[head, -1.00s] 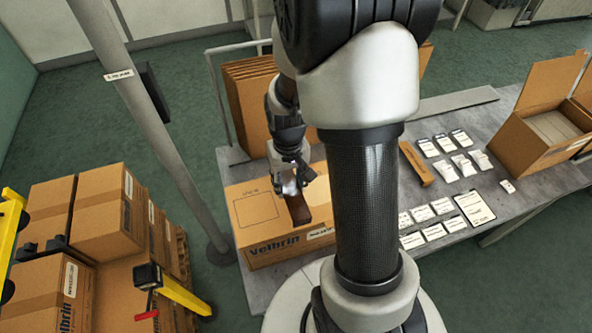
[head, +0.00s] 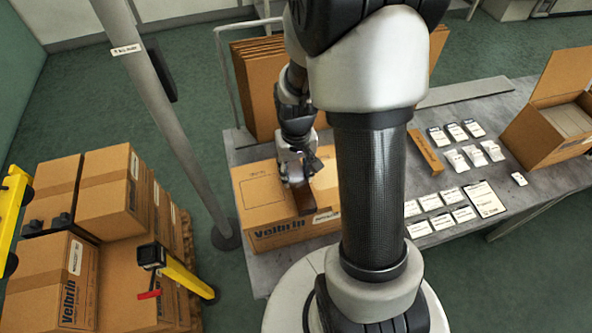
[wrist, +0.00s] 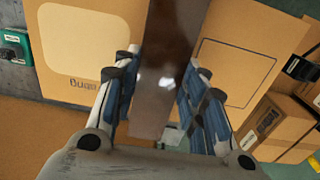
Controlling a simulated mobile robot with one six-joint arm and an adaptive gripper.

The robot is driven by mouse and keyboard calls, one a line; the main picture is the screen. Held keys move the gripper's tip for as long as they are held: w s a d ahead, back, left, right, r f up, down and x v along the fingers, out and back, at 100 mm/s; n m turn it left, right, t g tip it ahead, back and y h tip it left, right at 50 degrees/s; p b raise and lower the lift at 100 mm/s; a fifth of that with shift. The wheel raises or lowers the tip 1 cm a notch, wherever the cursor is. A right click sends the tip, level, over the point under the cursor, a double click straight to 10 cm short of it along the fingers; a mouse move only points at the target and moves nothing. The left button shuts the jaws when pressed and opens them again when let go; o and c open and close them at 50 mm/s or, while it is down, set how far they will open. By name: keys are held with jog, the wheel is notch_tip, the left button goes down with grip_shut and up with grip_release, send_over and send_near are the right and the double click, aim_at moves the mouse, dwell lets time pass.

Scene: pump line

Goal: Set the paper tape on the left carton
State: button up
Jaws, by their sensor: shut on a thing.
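The left carton (head: 262,198) is a closed brown box marked "Velbrin" on the grey table, with an outlined square on its top. My gripper (head: 303,183) is low over the middle of this top, fingers pointing down. It is shut on a dark brown, glossy, strip-like thing, which I take to be the paper tape (head: 304,201). In the wrist view, the tape (wrist: 178,50) runs between the two blue-padded fingers, with the carton top (wrist: 240,60) around it. I cannot tell whether the tape touches the carton.
An open carton (head: 545,135) stands at the table's right. Several white packets and cards (head: 440,212) and a long brown box (head: 425,151) lie between. Flat cartons (head: 255,90) stand behind. A grey post (head: 170,110) and stacked cartons (head: 110,190) are at left.

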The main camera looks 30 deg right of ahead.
jog(key=shift+f+b, duration=0.95)
jog(key=shift+f, duration=0.2)
dwell(0.4)
jog(key=shift+s+f, duration=0.1)
jog(key=o, duration=0.8)
jog(key=shift+r+p, duration=2.75)
jog(key=shift+r, duration=0.85)
jog(key=shift+f, duration=0.1)
